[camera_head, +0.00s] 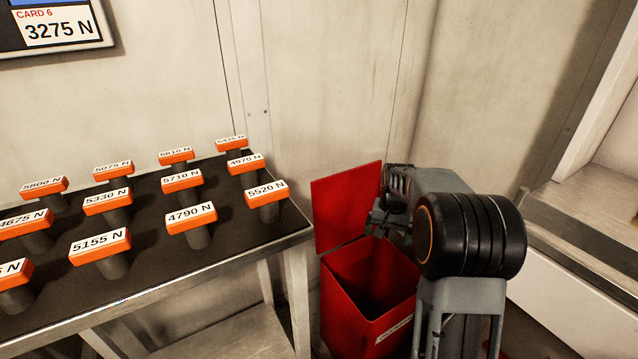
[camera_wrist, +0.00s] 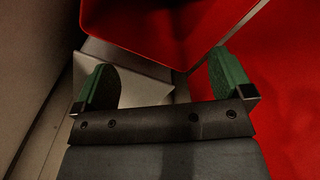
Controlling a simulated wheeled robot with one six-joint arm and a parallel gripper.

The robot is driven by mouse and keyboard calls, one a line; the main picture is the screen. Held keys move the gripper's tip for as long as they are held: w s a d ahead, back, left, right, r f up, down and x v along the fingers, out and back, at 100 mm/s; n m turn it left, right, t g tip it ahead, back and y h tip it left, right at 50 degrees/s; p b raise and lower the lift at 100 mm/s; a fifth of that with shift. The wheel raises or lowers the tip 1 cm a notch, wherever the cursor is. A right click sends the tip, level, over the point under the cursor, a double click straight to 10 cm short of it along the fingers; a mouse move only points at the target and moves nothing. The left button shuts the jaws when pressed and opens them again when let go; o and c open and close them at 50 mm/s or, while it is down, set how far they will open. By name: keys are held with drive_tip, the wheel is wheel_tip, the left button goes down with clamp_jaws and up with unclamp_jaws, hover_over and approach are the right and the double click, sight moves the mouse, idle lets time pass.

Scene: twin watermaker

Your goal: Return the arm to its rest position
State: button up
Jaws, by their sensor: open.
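My gripper (camera_wrist: 165,88) is open in the wrist view, its two green-padded fingers wide apart with nothing between them. In the head view my gripper (camera_head: 378,222) is at the red bin (camera_head: 345,310), by the raised red lid or back panel (camera_head: 345,205). My arm is bent, with its dark round joint to the right of the bin. The red bin wall (camera_wrist: 285,110) also fills the right side of the wrist view. The part of the bin's inside that I see is dark, so I cannot tell what it holds.
A dark-topped table (camera_head: 150,268) at the left bears several orange-topped pegs labelled in newtons, such as 5520 N (camera_head: 267,192). A screen (camera_head: 60,28) on the wall reads CARD 6, 3275 N. A pale shelf unit (camera_head: 580,230) stands at the right.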

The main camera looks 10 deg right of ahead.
drive_tip(key=s+a+r+n+t+p, duration=0.1)
drive_tip(key=s+a+r+p, duration=0.2)
drive_tip(key=s+r+p, duration=0.3)
drive_tip(key=s+a+r+n+t+p, duration=0.1)
drive_tip(key=s+a+r+p, duration=0.3)
drive_tip(key=r+p, duration=1)
drive_tip(key=s+a+r+n+t+p, duration=0.1)
drive_tip(key=s+a+r+n+p, duration=0.2)
drive_tip(key=s+r+p, duration=0.7)
drive_tip(key=w+v, duration=0.1)
drive_tip(key=v, duration=0.5)
drive_tip(key=shift+a+r, duration=0.15)
drive_tip(key=shift+a, duration=0.05)
drive_tip(key=shift+s+a+r+n+t+p, duration=0.2)
drive_tip(key=shift+s+n+t+p, duration=0.1)
drive_tip(key=shift+s+n+p, duration=0.15)
